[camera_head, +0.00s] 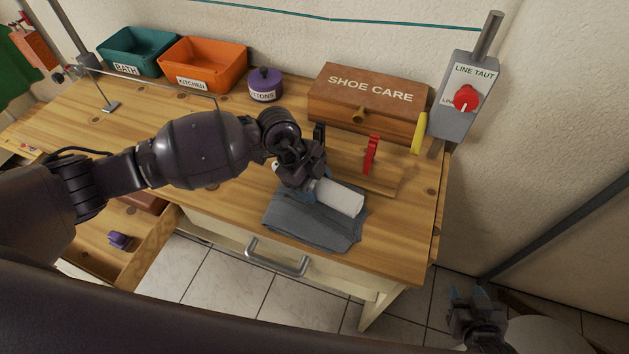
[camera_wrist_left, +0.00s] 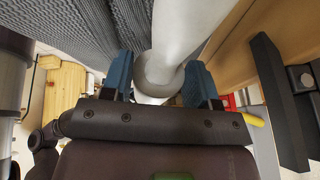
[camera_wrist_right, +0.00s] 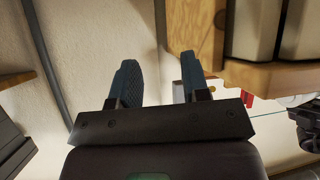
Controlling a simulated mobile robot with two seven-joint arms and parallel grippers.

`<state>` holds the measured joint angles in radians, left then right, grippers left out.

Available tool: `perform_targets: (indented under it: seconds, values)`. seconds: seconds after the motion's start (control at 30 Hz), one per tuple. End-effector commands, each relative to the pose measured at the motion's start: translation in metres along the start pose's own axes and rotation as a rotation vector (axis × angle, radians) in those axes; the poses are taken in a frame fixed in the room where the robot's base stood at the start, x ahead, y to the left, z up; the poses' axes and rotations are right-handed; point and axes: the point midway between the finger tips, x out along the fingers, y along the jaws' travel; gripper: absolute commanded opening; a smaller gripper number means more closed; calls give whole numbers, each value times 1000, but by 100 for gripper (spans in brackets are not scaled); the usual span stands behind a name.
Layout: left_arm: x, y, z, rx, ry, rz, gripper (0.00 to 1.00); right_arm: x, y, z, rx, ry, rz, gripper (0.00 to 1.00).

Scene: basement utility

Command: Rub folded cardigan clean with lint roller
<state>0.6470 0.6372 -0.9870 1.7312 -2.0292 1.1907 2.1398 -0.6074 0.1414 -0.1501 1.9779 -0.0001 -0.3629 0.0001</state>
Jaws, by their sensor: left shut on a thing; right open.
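The folded cardigan (camera_head: 312,228) is a dark grey-blue stack lying near the front edge of the wooden workbench. The lint roller (camera_head: 340,197) has a white cylinder, which lies over the cardigan's upper part; I cannot tell how firmly it touches. My left gripper (camera_head: 309,183) is shut on the lint roller's handle end. In the left wrist view, the white roller (camera_wrist_left: 165,65) sits between the blue fingers (camera_wrist_left: 160,82), with the ribbed knit (camera_wrist_left: 85,35) beside it. My right gripper (camera_head: 473,298) is open and empty, low, right of the bench. Its spread fingers show in the right wrist view (camera_wrist_right: 158,75).
Behind stand a SHOE CARE box (camera_head: 340,105), a purple pot (camera_head: 264,84), an orange bin (camera_head: 200,72) and a teal bin (camera_head: 128,55). A red clamp (camera_head: 371,155) stands behind the cardigan. A grey switch box (camera_head: 462,95) rises at right. An open drawer (camera_head: 140,250) juts out front left.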

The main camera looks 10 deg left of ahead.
Motion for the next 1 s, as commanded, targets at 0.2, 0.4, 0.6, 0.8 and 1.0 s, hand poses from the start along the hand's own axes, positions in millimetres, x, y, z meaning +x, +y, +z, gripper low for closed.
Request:
perform_targets:
  seconds: [0.2,0.4,0.6,0.8,1.0]
  values:
    - [4,1,-4,-1,-1,5,32,0,0,0,0,0,0,43]
    - [6,0,-11,-1,0,6,32,0,0,0,0,0,0,43]
    - [3,0,-5,-3,-2,5,32,0,0,0,0,0,0,43]
    - [-3,2,5,-2,-2,4,32,0,0,0,0,0,0,43]
    - [-6,3,10,-2,-1,3,32,0,0,0,0,0,0,43]
